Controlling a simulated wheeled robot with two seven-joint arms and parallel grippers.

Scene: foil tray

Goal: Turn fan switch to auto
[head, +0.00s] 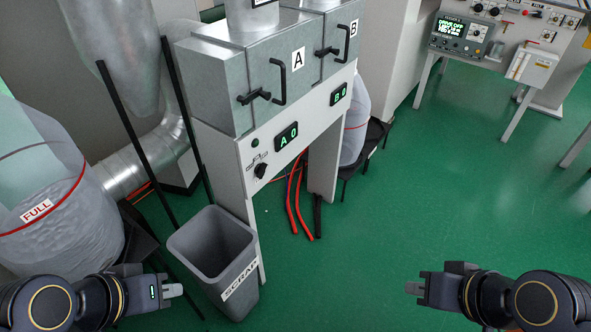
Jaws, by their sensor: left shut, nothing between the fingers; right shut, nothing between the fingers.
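A small black rotary knob (260,171) sits on the white front panel of the grey metal unit, below a fan-like mark and a dark green button. I take it for the fan switch; its setting is too small to read. My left gripper (177,291) is shut and empty at the lower left, in front of and below the panel, left of the scrap bin. My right gripper (414,288) is shut and empty at the lower right, over the green floor. Neither gripper touches the knob.
A grey scrap bin (206,222) stands below the knob. Handles A (281,82) and B (340,45) stick out above. A bag marked FULL (60,240) and black posts stand left. A control bench (505,35) is at the upper right. Green floor between is clear.

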